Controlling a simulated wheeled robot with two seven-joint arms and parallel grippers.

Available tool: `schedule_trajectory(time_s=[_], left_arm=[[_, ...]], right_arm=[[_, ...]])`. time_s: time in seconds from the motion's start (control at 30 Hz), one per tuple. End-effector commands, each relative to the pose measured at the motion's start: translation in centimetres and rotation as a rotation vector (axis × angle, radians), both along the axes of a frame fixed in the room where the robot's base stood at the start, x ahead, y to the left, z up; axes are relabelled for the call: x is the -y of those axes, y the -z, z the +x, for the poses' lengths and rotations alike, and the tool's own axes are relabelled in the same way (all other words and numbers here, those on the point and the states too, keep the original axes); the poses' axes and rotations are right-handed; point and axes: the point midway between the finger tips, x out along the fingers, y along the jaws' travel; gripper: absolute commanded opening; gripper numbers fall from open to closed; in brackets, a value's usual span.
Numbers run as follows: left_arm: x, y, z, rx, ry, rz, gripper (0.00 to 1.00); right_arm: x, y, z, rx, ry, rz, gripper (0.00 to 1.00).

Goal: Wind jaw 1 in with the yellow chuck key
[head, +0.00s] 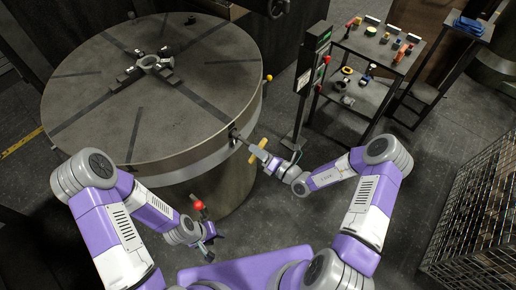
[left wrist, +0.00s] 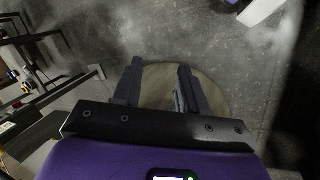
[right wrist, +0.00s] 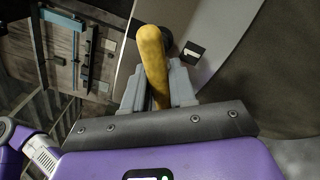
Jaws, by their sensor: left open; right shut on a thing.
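The big round chuck table (head: 170,105) fills the left of the head view, with several jaws around a ring-shaped casting (head: 150,62) at its middle. The yellow chuck key (head: 258,151) is at the table's rim, its shank pointing at the rim socket (head: 234,136). I cannot tell how deep it sits. My right gripper (head: 272,162) is shut on the key's yellow handle, which shows between the fingers in the right wrist view (right wrist: 153,62). A label reading 1 (right wrist: 193,52) is on the rim beside it. My left gripper (head: 208,244) is open and empty, low beside the pedestal.
A red-knobbed lever (head: 198,206) stands near my left gripper. A control post (head: 312,75) stands right of the table. Behind it is a tool cart (head: 370,50) with small parts. A wire cage (head: 475,215) is at the right. The floor between is clear.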

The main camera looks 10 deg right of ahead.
Motion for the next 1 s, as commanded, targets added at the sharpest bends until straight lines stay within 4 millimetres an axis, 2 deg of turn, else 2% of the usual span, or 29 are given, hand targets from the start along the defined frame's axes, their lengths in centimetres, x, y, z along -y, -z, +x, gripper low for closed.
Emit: schedule_trajectory(time_s=[0.1,0.47,1.0], left_arm=[[0.00,-0.36,0.01,0.000,0.000,0.000,0.43],[0.00,-0.27,0.00,0.000,0.000,0.000,0.43],[0.00,-1.14,0.00,0.000,0.000,0.000,0.43]], right_arm=[[-0.10,-0.26,0.11,-0.032,-0.001,0.049,0.00],[-0.14,-0.21,0.12,-0.031,-0.002,0.050,0.00],[-0.17,-0.23,0.11,0.046,-0.001,-0.048,0.00]])
